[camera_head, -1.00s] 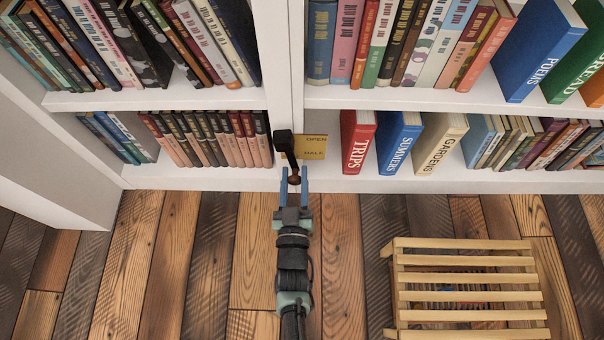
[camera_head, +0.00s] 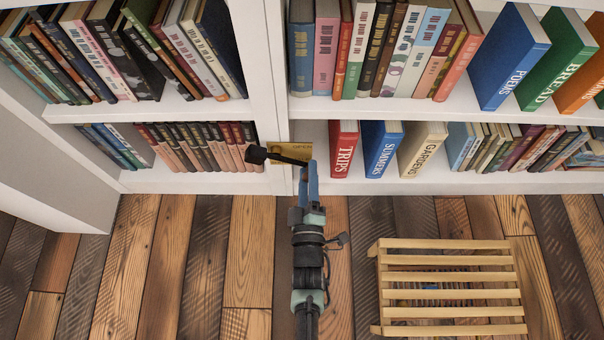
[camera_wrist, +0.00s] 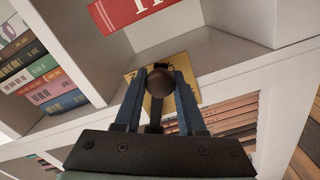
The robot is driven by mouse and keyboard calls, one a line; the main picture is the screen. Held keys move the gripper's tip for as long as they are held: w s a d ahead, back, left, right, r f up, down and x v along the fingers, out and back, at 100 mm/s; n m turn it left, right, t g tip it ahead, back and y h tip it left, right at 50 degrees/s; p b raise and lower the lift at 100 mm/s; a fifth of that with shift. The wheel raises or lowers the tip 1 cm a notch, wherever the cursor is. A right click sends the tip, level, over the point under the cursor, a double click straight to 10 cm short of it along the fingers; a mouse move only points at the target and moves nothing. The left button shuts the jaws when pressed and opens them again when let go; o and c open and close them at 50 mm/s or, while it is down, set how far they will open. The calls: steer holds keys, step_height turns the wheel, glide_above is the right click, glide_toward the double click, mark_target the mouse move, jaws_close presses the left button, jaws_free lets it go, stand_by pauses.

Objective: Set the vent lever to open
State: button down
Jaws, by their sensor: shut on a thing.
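The vent lever (camera_head: 280,158) is a dark bar in front of the bookcase's middle post. A black block is at its left end, and the bar runs right and slightly down to my gripper (camera_head: 309,168). In the wrist view, my gripper (camera_wrist: 160,78) has its two blue fingers on either side of the lever's round brown knob (camera_wrist: 159,82), shut on it. The yellow label plate (camera_head: 290,149) is behind the lever and partly covered; its words cannot be read now. It also shows behind the fingers in the wrist view (camera_wrist: 186,68).
Books fill the shelves on both sides, with a red TRIPS book (camera_head: 343,150) just right of the lever. A slatted wooden crate (camera_head: 450,262) stands on the plank floor at right.

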steer(key=r+n, duration=0.1)
steer(key=d+r+n+p, duration=0.1)
steer(key=n, duration=0.1)
steer(key=shift+r, duration=0.1)
steer(key=shift+r+n, duration=0.7)
steer(key=shift+n, duration=0.5)
steer(key=shift+r, duration=0.1)
steer(key=c, duration=0.5)
jaws_free()
steer(key=s+p, duration=0.5)
steer(key=s, duration=0.8)
